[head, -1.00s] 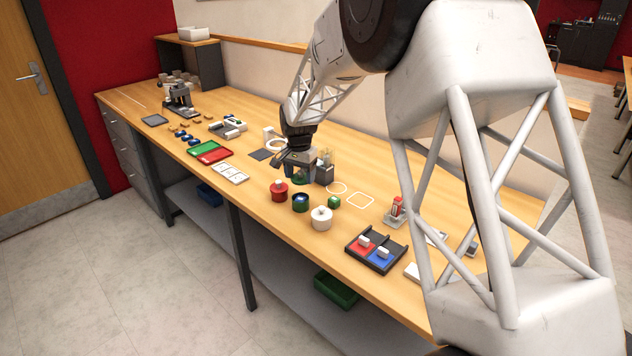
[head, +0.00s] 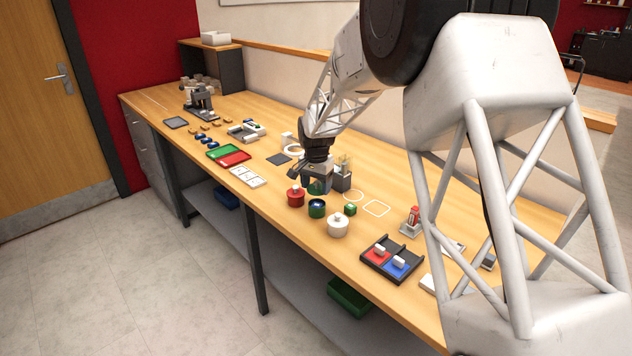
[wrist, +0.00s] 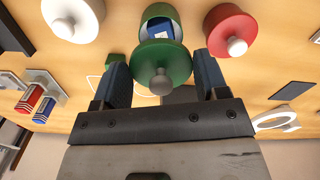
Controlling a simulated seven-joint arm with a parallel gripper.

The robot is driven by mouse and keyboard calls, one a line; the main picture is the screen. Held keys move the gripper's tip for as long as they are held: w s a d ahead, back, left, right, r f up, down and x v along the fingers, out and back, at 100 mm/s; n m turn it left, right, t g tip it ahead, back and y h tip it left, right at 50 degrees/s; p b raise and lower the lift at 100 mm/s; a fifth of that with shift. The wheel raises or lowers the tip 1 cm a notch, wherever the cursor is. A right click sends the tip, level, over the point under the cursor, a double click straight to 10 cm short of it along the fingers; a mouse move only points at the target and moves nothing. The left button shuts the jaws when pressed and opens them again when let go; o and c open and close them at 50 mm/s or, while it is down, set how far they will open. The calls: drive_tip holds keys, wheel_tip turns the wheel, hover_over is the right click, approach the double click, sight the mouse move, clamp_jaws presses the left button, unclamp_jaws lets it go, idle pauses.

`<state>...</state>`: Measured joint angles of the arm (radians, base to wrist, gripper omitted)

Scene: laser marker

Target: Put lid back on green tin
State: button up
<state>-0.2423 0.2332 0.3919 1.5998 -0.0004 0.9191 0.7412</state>
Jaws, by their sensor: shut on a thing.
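My gripper (wrist: 162,78) is shut on the green lid (wrist: 162,60), a round disc with a grey knob, seen between the two fingers in the wrist view. In the head view my gripper (head: 316,183) holds the lid just behind and above the open green tin (head: 317,209). The tin stands upright on the bench, with something blue and white inside. In the wrist view the green tin (wrist: 150,20) shows past the lid, which overlaps part of it in the picture. The lid and tin appear apart.
A red tin (head: 296,197) and a white tin (head: 338,226), both lidded with knobs, flank the green tin. A green cube (head: 350,209) stands close by. A divided tray (head: 391,259) lies to the right.

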drive_tip(key=shift+f, duration=2.25)
drive_tip(key=shift+f, duration=0.2)
idle(0.7)
drive_tip(key=o, duration=1)
drive_tip(key=shift+o, duration=0.2)
drive_tip(key=shift+r, duration=0.2)
drive_tip(key=shift+r, duration=3.3)
